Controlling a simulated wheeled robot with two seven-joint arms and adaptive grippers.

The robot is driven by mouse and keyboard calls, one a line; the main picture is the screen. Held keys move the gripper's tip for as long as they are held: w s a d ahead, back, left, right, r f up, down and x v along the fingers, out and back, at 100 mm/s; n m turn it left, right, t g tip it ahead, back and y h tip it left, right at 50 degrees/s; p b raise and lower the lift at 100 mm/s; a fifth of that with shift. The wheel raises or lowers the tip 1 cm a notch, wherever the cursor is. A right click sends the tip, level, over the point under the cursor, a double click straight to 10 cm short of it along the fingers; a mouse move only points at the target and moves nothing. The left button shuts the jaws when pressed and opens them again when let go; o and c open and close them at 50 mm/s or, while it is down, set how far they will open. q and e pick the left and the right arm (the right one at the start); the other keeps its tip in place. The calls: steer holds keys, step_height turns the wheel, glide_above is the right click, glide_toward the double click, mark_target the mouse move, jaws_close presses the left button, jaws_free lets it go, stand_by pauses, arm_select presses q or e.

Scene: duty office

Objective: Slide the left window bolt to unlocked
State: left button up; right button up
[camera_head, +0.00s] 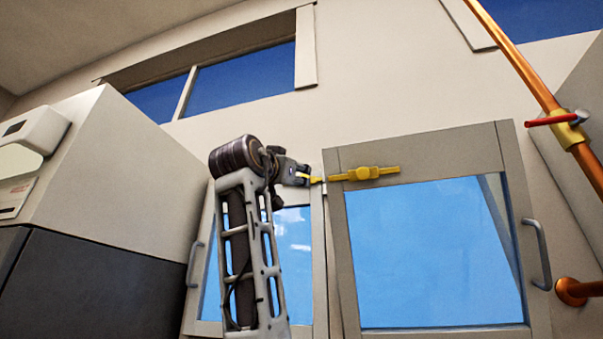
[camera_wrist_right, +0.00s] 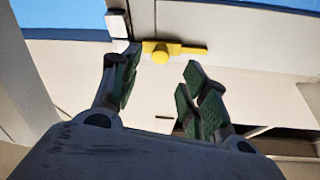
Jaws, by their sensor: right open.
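The left window (camera_head: 293,235) is a grey-framed blue pane, partly behind my right arm. At its top right corner a small yellow end (camera_head: 316,180) shows past my right gripper (camera_head: 303,177); the rest of that bolt is hidden. In the right wrist view a yellow bolt (camera_wrist_right: 180,50) with a round knob lies ahead of my open fingers (camera_wrist_right: 160,90), apart from them as far as I can tell. A pale block (camera_wrist_right: 117,24) is to its left. The right window (camera_head: 435,250) has its own yellow bolt (camera_head: 364,174). My left gripper is not in view.
A large pale and dark cabinet (camera_head: 120,170) stands at the left. A copper pipe (camera_head: 530,80) with a red valve handle (camera_head: 550,118) runs down the right. Grey pull handles (camera_head: 538,255) stick out from the window frames.

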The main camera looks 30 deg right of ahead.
steer(key=p+x, duration=0.1)
steer(key=x, duration=0.4)
steer(key=shift+w+d+r+p, duration=0.15)
steer(key=shift+d+p, duration=0.1)
steer(key=shift+p, duration=0.15)
jaws_close()
